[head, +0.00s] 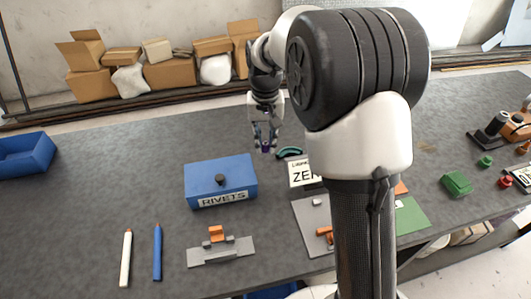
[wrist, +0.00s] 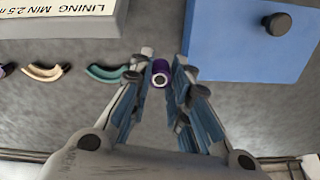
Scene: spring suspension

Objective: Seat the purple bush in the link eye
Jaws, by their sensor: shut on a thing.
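The purple bush (wrist: 160,76) is a short tube with a pale ring around a dark bore at its end. In the wrist view it sits between the fingertips of my gripper (wrist: 162,84), which is shut on it. In the head view my gripper (head: 265,143) hangs above the bench behind the blue RIVETS box, with a small purple patch between its fingers. I cannot make out the link eye for certain. A grey plate (head: 222,256) with an orange block (head: 217,233) and small grey blocks lies at the front. My arm hides part of the bench right of it.
The blue RIVETS box (head: 220,182) and a white lettered box (head: 303,172) stand close to my gripper. Teal (wrist: 105,75) and tan (wrist: 43,72) curved pieces lie beside it. White (head: 126,258) and blue (head: 157,252) sticks lie at front left. The left bench is mostly clear.

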